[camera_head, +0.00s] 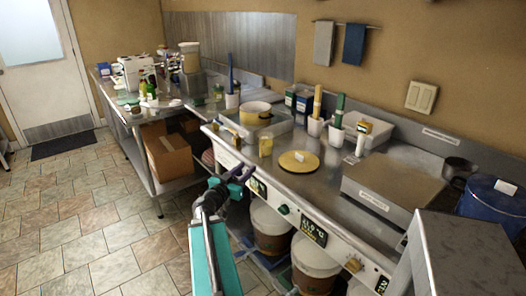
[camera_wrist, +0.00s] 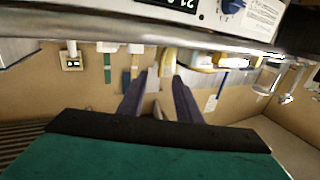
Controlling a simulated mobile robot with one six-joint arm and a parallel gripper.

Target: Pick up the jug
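A dark grey jug-like vessel with a handle (camera_head: 459,169) stands at the back right of the steel counter in the head view, beside a blue drum. It is the clearest jug shape there, but I cannot be sure it is the jug meant. My gripper (camera_head: 243,173) is in front of the counter's front edge, far to the left of that vessel. In the wrist view its two dark purple fingers (camera_wrist: 160,88) stand apart with a gap between them. They appear to hold nothing. I cannot make out the dark vessel in the wrist view.
The counter carries a yellow disc (camera_head: 299,161), a yellow pot (camera_head: 256,113), white holders with tools and a flat steel box (camera_head: 392,183). Buckets (camera_head: 314,264) stand below. A blue drum (camera_head: 492,201) is at right. A grey block (camera_head: 470,258) fills the lower right. The tiled floor at left is clear.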

